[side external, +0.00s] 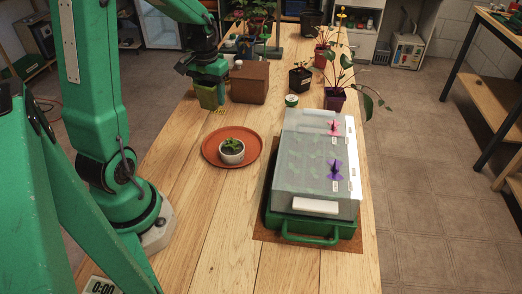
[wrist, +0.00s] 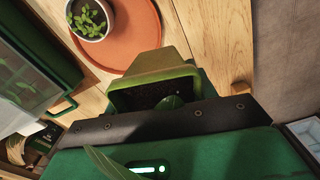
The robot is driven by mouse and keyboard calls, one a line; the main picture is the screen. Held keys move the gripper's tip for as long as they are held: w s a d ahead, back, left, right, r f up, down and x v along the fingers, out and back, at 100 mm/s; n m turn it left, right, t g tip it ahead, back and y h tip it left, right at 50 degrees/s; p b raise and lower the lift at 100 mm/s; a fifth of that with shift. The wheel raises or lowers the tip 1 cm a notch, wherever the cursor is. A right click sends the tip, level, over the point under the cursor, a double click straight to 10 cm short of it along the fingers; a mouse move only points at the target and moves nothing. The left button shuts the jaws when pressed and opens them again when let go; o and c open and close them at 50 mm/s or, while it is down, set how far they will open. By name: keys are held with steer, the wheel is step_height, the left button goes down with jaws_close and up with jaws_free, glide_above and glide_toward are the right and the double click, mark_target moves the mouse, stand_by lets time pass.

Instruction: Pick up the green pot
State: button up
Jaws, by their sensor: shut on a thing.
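The green pot (side external: 208,98) is a squarish olive-green pot left of the brown wooden box, under my gripper (side external: 209,82). In the wrist view the green pot (wrist: 150,72) fills the middle, with dark soil or shadow inside. My gripper (wrist: 172,108) is shut on its near side; a rounded green fingertip shows inside the rim. The other finger is hidden. I cannot tell whether the pot's base touches the table. A small yellow thing lies beside it.
A terracotta saucer (side external: 210,150) holds a small white pot (side external: 231,153) with a seedling. The brown box (side external: 249,80) stands close to the right of my gripper. A covered propagator on a green tray (side external: 310,226) fills the right front. Potted plants stand at the back.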

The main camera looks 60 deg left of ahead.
steer(key=shift+d+r, duration=0.25)
steer(key=shift+d, duration=0.05)
stand_by(0.5)
